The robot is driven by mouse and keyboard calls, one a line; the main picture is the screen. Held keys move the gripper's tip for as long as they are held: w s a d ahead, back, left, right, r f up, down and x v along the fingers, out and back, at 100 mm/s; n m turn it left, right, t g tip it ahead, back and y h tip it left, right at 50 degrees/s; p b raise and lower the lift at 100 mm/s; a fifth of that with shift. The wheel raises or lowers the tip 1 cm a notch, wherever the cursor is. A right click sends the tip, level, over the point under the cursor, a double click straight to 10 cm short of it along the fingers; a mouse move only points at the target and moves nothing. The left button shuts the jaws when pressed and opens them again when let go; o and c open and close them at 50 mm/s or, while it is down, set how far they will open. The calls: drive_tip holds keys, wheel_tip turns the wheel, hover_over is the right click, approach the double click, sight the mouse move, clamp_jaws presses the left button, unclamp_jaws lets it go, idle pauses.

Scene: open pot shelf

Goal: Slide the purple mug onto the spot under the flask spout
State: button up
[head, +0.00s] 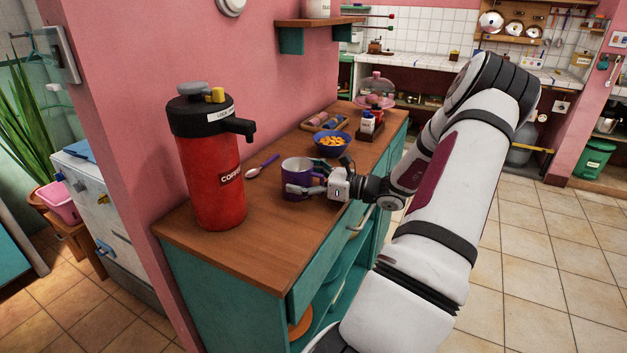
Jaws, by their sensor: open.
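The purple mug (296,167) stands upright on the wooden cabinet top (262,222), to the right of the flask. My gripper (300,181) is open at the mug's right side, with its fingers reaching along the mug at counter height. One finger shows in front of the mug; the other is hidden, and contact is unclear. The red coffee flask (212,182) stands near the left end of the top. Its black spout (243,129) points right, toward the mug. The mug is apart from the flask, and no marked spot under the spout can be made out.
The pink wall bounds the back. The top between flask and mug is clear.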

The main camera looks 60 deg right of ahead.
drive_tip(key=shift+w, duration=0.25)
drive_tip(key=c, duration=1.5)
drive_tip(key=shift+s+a+p, duration=0.2)
drive_tip(key=shift+a+p, duration=0.25)
drive_tip(key=shift+a, duration=1.75)
drive_tip(key=shift+s+a+p, duration=0.15)
drive_tip(key=shift+a+p, duration=0.25)
drive_tip(key=shift+a, duration=1.75)
drive_tip(key=shift+s+a, duration=0.2)
drive_tip(key=shift+a, duration=1.9)
drive_tip(key=shift+s+a, duration=0.15)
drive_tip(key=shift+a, duration=1.95)
drive_tip(key=o, duration=1.5)
drive_tip(key=shift+c, duration=0.2)
